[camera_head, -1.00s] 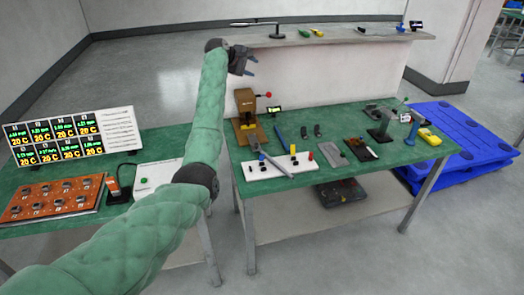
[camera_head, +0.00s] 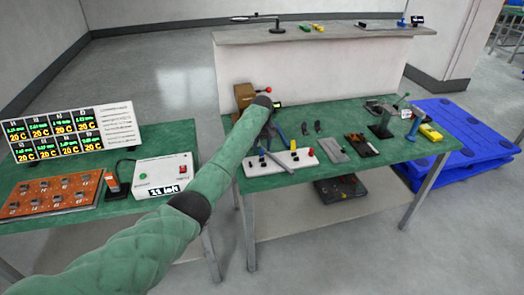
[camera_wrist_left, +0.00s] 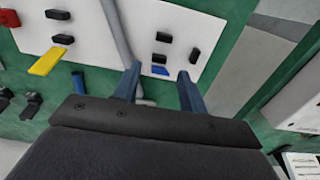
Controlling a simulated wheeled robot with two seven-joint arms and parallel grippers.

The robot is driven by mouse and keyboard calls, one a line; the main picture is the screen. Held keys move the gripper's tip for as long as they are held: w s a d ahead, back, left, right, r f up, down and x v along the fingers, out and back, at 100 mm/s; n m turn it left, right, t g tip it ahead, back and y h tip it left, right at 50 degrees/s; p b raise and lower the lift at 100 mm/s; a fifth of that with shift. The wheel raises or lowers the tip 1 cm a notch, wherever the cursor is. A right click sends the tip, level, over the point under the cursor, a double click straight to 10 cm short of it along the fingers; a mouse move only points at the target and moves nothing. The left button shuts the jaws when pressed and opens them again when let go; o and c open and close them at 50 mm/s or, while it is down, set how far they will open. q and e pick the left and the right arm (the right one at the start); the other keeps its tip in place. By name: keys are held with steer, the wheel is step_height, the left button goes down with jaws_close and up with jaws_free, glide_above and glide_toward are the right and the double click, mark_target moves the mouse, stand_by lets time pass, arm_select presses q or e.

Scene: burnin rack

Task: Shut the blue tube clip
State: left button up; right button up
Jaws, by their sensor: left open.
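The white board (camera_head: 302,164) near the front of the right green table carries small coloured and black parts. In the left wrist view the board (camera_wrist_left: 185,20) has a small blue piece (camera_wrist_left: 160,71), likely the blue clip, just beyond and between my fingers. Whether it is shut cannot be told. My left gripper (camera_head: 271,139) is over the board's left part; its open fingers (camera_wrist_left: 160,88) show around empty space in the wrist view. A grey tube (camera_wrist_left: 116,36) runs down beside the left finger. My right gripper is not in view.
A yellow piece (camera_wrist_left: 48,61) and a red piece (camera_wrist_left: 9,17) are left on the board in the wrist view. A brown press (camera_head: 243,94) stands behind my arm. A grey plate (camera_head: 333,150) lies right of the board.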

mark_target(262, 153)
arm_select(q)
steer(key=shift+f+p, duration=0.3)
steer(key=shift+f, duration=1.1)
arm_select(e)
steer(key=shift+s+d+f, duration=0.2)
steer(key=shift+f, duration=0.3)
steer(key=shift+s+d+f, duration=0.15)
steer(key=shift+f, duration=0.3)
arm_select(q)
jaws_close()
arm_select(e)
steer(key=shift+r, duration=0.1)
arm_select(q)
steer(key=shift+r, duration=0.1)
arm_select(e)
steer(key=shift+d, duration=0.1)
